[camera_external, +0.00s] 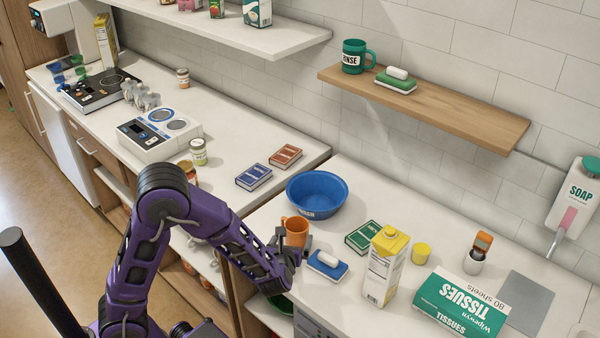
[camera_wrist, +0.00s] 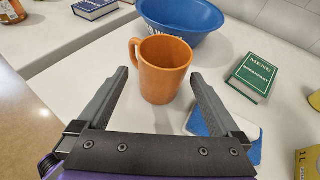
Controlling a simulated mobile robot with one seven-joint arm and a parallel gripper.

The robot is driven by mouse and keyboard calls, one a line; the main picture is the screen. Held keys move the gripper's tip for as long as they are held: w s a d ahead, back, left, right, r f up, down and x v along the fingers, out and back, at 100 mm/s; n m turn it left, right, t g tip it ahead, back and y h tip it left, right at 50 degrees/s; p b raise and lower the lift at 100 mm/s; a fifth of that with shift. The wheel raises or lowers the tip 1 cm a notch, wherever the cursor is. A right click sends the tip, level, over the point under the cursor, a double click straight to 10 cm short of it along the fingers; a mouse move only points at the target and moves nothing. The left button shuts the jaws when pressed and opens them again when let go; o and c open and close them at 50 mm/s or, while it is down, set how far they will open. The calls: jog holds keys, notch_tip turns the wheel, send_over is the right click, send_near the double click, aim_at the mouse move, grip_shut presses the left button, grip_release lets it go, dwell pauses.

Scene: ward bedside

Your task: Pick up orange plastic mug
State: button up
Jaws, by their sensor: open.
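The orange plastic mug (camera_external: 296,232) stands upright on the white counter, in front of the blue bowl. In the wrist view the mug (camera_wrist: 165,70) is just beyond and between my fingertips, its handle pointing left. My gripper (camera_wrist: 157,82) is open and empty, with one finger to each side of the mug's near side. In the external view my gripper (camera_external: 296,246) is at the mug's near side, and its fingers partly hide the mug's lower part. I cannot tell whether a finger touches the mug.
The blue bowl (camera_external: 317,194) sits close behind the mug. A blue-and-white sponge (camera_external: 327,265) lies just right of my gripper, partly under the right finger in the wrist view. A green menu book (camera_external: 364,237) and a yellow-topped carton (camera_external: 386,266) stand further right.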

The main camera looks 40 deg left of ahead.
aim_at(299, 229)
jog(key=x, duration=0.2)
jog(key=f+x, duration=0.1)
jog(key=x, duration=0.1)
jog(key=shift+d, duration=0.15)
jog(key=shift+w+a+f, duration=0.15)
jog(key=shift+w+a, duration=0.1)
jog(key=shift+w, duration=0.2)
jog(key=c, duration=1.2)
